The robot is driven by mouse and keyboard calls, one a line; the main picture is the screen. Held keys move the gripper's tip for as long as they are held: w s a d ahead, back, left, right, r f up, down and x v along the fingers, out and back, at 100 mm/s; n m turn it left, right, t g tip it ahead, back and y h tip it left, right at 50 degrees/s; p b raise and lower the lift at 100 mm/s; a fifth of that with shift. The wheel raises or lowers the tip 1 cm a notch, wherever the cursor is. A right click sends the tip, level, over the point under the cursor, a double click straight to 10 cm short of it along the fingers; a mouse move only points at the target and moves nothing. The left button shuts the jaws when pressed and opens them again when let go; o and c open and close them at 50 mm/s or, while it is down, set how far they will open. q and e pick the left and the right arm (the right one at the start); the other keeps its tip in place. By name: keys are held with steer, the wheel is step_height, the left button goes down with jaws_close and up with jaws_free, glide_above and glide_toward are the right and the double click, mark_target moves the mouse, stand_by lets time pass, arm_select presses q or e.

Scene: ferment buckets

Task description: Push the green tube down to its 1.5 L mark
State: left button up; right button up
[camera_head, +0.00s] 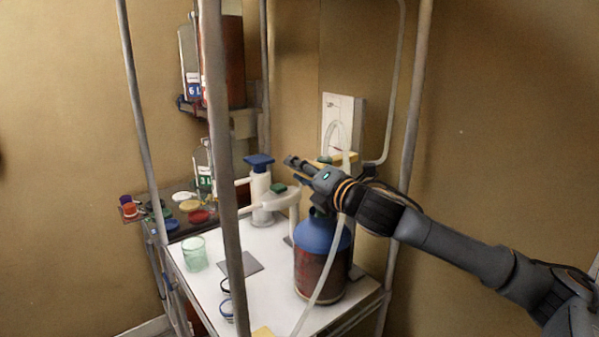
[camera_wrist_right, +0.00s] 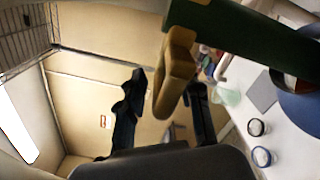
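A dark green bar (camera_wrist_right: 250,40), likely the green tube, crosses the upper right of the right wrist view, close to the camera. A tan-yellow, clip-like piece (camera_wrist_right: 176,72) hangs just below its left end. My right gripper (camera_wrist_right: 168,88) has its two black fingers apart, with the tan piece between or just beyond them; contact cannot be told. In the head view my right gripper (camera_head: 299,162) is above a dark red bottle (camera_head: 318,272) with a blue top. A small green part (camera_head: 325,159) shows behind the gripper. No 1.5 L mark is readable. My left gripper is out of view.
A clear hose (camera_head: 327,262) passes in front of the bottle. A blue-topped white pump (camera_head: 260,190) and a green cup (camera_head: 194,254) stand on the white table (camera_head: 262,298). Grey posts (camera_head: 222,150) frame it. Coloured lids (camera_head: 199,216) lie on a dark side surface.

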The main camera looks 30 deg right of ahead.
step_height(320, 180, up, 10)
steer(key=shift+r, duration=0.1)
stand_by(0.8)
